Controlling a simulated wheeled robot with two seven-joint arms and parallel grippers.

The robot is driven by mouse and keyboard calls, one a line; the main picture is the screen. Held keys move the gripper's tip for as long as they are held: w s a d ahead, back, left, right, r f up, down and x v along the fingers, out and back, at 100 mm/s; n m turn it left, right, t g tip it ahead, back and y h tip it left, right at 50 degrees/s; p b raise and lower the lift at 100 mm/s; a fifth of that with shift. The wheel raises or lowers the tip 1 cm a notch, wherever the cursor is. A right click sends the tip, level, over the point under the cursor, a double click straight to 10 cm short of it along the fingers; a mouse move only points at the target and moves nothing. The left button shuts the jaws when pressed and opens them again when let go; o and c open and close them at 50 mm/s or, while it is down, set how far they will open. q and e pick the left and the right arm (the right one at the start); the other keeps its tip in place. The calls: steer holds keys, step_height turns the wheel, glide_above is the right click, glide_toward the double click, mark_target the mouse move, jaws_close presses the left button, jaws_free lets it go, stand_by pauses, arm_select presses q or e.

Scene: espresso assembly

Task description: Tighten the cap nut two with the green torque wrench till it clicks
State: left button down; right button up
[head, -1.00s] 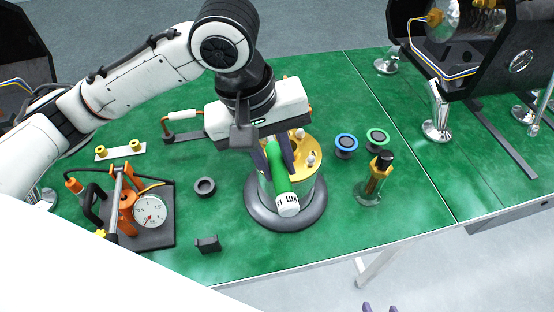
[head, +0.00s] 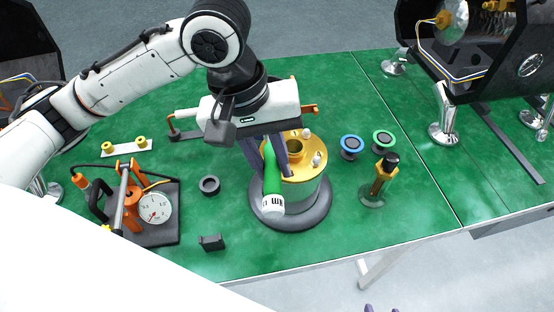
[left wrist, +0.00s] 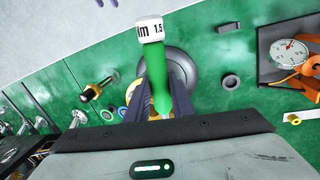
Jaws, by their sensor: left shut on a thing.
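My left gripper (head: 270,158) is shut on the green torque wrench (head: 272,178), over the left part of the brass-topped boiler (head: 313,190). The wrench's white scale end points toward the front edge. The wrench also shows in the left wrist view (left wrist: 179,70), between the fingers. Small pale cap nuts stand on the brass top, one at the back (head: 306,133) and one at the right (head: 317,158). The wrench's working end and any nut under it are hidden by the gripper; which is cap nut two I cannot tell. Only the purple tips of my right gripper (head: 377,308) show.
The boiler stands on a dark round base (head: 290,222). A pump with a gauge (head: 155,208), a black ring (head: 209,185) and a black block (head: 212,242) lie to the left. Blue (head: 351,147) and green (head: 382,141) ringed parts and a gold-and-black part (head: 382,178) stand right.

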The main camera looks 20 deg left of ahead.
arm_select(q)
steer(key=shift+w+d+v, duration=0.1)
steer(key=shift+d+v, duration=0.1)
steer(key=shift+v, duration=0.75)
steer(key=shift+w+d+v, duration=0.1)
steer(key=shift+d+v, duration=0.1)
steer(key=shift+v, duration=0.75)
steer(key=shift+w+d+v, duration=0.1)
steer(key=shift+d+v, duration=0.1)
steer(key=shift+v, duration=0.75)
steer(key=shift+r, duration=0.15)
